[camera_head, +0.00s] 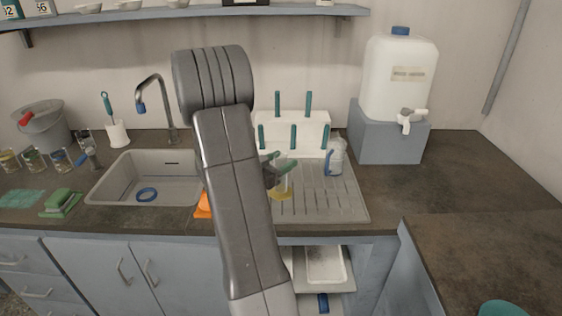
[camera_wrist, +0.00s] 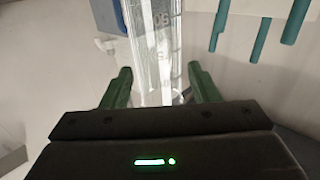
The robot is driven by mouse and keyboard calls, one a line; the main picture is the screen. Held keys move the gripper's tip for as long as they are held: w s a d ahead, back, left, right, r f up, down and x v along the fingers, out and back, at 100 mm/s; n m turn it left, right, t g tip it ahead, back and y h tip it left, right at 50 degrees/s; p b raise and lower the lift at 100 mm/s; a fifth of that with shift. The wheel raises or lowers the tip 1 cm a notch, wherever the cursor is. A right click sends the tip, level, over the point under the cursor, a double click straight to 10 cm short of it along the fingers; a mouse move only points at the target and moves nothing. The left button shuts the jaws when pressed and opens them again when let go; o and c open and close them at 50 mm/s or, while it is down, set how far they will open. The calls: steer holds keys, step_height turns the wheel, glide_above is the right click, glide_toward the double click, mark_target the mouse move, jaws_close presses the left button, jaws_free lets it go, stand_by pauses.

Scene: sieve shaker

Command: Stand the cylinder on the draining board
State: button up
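The cylinder (camera_wrist: 158,45) is clear glass with white graduation marks. In the wrist view it runs between and beyond the green fingers of my gripper (camera_wrist: 162,80), with narrow gaps seemingly visible on both sides. In the head view my gripper (camera_head: 281,168) is over the draining board (camera_head: 335,207), its green fingers apart. The cylinder looks roughly upright. My arm hides part of the board, and the exact contact under the foot is hard to see.
A white rack with teal pegs (camera_head: 307,123) stands behind the board. A clear bottle (camera_head: 336,157) stands at the board's back right. A water container (camera_head: 398,78) on a grey block is further right. The sink (camera_head: 150,178) lies left, and an orange object (camera_head: 203,207) sits beside it.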

steer(key=shift+r, duration=0.1)
steer(key=shift+s+a, duration=0.15)
steer(key=shift+a, duration=0.05)
steer(key=v, duration=1.1)
steer(key=shift+s+a, duration=0.15)
steer(key=shift+s, duration=0.1)
steer(key=shift+w+r, duration=0.1)
steer(key=shift+r, duration=0.05)
steer(key=x, duration=1.2)
steer(key=shift+r, duration=1.1)
steer(key=shift+f, duration=0.1)
